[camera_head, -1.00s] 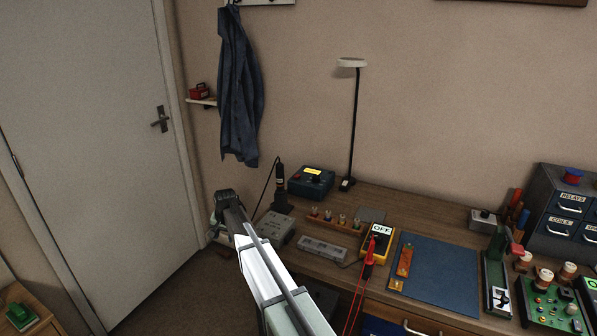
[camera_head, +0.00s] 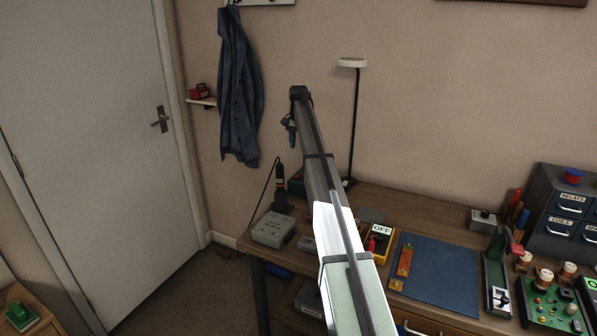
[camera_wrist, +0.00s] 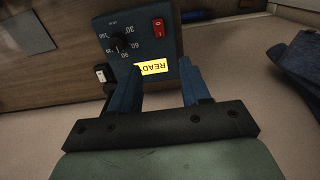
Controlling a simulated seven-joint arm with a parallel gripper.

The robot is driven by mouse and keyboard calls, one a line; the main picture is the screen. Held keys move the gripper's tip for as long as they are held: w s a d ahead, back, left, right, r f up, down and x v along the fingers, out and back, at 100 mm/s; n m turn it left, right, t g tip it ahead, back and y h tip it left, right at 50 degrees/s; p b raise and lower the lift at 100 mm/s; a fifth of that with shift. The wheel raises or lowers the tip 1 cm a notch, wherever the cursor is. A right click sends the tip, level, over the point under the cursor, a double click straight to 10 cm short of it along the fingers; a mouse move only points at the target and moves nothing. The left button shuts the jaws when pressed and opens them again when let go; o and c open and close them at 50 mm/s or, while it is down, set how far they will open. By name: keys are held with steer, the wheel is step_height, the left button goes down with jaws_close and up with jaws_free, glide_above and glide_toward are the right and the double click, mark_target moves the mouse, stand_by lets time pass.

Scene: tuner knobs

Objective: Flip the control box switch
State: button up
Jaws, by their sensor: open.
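The control box (camera_wrist: 140,42) is blue-grey and shows in the wrist view, upside down. It has a red rocker switch (camera_wrist: 158,27), a black dial (camera_wrist: 122,44) and a yellow display (camera_wrist: 151,67) reading READY. In the head view the box (camera_head: 296,186) is mostly hidden behind my arm at the back left of the desk. My gripper (camera_wrist: 156,68) is open and empty. Its two blue fingers straddle the display in the wrist view, with the switch beyond the fingertips. In the head view my gripper (camera_head: 291,128) hangs pointing down, above the box. I see no contact.
A lamp (camera_head: 352,64) on a thin pole stands just right of my arm. Its base switch (camera_wrist: 100,73) shows beside the box. A soldering iron stand (camera_head: 282,202) and a grey box (camera_head: 273,229) sit to the left. A jacket (camera_head: 240,90) hangs on the wall.

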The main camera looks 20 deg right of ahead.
mark_target(299, 175)
step_height(299, 175, down, 13)
steer(key=shift+r, duration=0.2)
stand_by(0.3)
steer(key=shift+a, duration=0.1)
steer(key=shift+c, duration=0.2)
